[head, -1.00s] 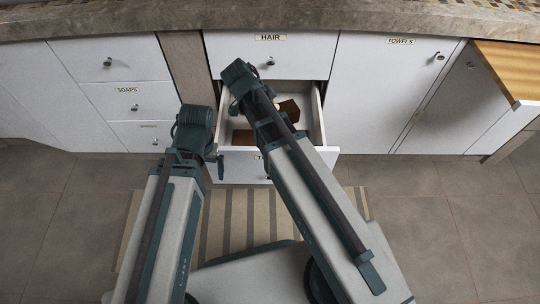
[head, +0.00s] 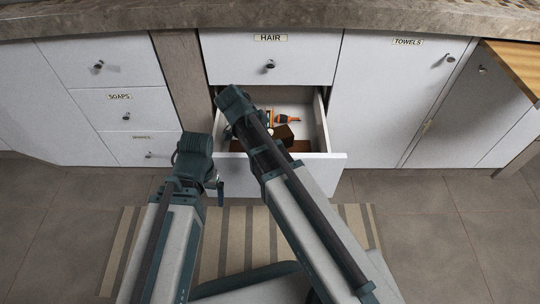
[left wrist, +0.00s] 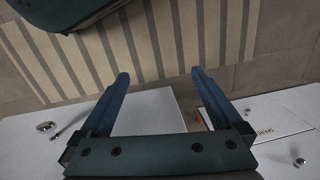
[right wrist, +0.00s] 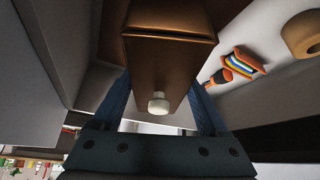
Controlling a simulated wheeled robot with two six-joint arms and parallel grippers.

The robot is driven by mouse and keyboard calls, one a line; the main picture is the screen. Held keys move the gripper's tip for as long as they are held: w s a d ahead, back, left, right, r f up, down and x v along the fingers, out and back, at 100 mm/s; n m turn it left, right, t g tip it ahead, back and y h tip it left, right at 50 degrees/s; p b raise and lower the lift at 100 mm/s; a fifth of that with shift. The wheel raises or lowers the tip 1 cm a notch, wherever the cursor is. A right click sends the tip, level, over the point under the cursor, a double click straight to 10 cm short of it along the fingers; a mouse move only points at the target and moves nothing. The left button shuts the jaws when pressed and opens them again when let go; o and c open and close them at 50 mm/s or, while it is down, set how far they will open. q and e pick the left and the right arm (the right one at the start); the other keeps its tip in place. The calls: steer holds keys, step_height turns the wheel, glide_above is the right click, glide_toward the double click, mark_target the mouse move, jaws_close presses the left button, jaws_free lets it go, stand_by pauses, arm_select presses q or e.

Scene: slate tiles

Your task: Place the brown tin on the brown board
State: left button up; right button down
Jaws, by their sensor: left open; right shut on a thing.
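The brown tin (right wrist: 165,65), a dark box shape with a white knob, is between the fingers of my right gripper (right wrist: 160,88), which is shut on it. In the head view the tin (head: 284,132) shows inside the open drawer, partly behind my right arm. The brown board (head: 300,146) lies low in the drawer by its front, mostly hidden by my arm and the tin. I cannot tell whether the tin touches the board. My left gripper (left wrist: 160,75) is open and empty, outside the drawer, above the striped mat.
The open drawer (head: 325,158) is below the one labelled HAIR. An orange-handled item (head: 287,118) lies in it behind the tin; the right wrist view also shows a tan ring-shaped thing (right wrist: 302,35). Closed cabinets flank it. A striped mat (head: 235,235) lies on the floor.

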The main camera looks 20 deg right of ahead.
steer(key=shift+f+b, duration=2.6)
steer(key=shift+f, duration=0.65)
steer(key=shift+f, duration=0.15)
jaws_free()
steer(key=shift+r, duration=0.3)
steer(key=p+v, duration=0.9)
steer(key=v, duration=0.1)
steer(key=shift+r, duration=0.25)
steer(key=shift+s+a+r+p, duration=0.1)
steer(key=shift+a+r+p, duration=0.4)
steer(key=shift+p, duration=0.2)
